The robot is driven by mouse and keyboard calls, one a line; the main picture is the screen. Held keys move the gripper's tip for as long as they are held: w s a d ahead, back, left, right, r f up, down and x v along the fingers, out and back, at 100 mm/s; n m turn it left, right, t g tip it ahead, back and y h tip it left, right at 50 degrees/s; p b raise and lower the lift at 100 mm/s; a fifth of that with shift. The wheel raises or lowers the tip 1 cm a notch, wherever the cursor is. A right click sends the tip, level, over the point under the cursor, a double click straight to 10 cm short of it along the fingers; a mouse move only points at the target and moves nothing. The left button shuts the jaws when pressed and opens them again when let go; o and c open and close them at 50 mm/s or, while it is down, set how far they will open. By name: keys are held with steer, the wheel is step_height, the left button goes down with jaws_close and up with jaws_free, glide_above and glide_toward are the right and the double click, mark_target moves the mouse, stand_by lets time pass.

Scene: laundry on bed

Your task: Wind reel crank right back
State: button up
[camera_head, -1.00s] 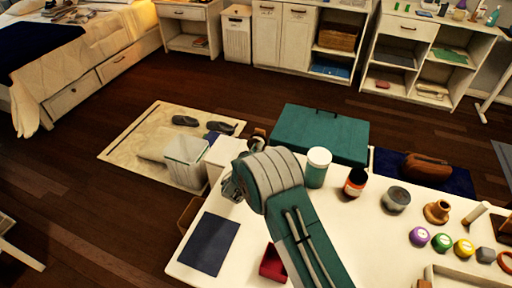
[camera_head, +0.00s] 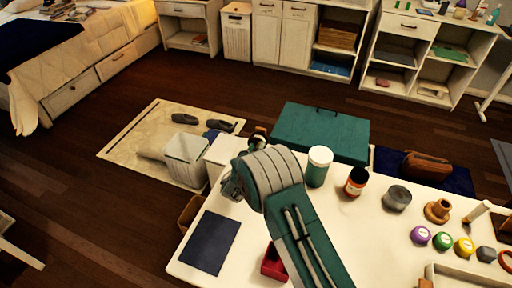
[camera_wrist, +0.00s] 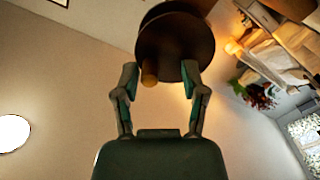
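A dark brown round reel (camera_wrist: 172,38) with two discs fills the top middle of the wrist view. A short orange-brown knob (camera_wrist: 149,74), which looks like its crank handle, sticks out at its lower left. My gripper (camera_wrist: 160,72) has its two fingers spread, one on each side of the reel's lower part. The knob lies between them, nearer the left finger, and I see no finger closed on it. Whether the fingers touch the disc is unclear. In the head view my arm's wrist covers most of this area; a small dark piece, probably the reel (camera_head: 259,134), shows behind it.
The white table (camera_head: 335,230) holds a white-lidded jar (camera_head: 318,166), an orange-and-black jar (camera_head: 355,181), a grey tin (camera_head: 397,197) and several colored round pieces. A dark blue mat (camera_head: 210,242) and a red box (camera_head: 273,262) lie near my arm. A teal chest (camera_head: 320,132) stands behind.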

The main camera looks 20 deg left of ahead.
steer(key=shift+d+r, duration=0.1)
steer(key=s, duration=0.8)
steer(key=s+a, duration=0.1)
steer(key=s, duration=0.3)
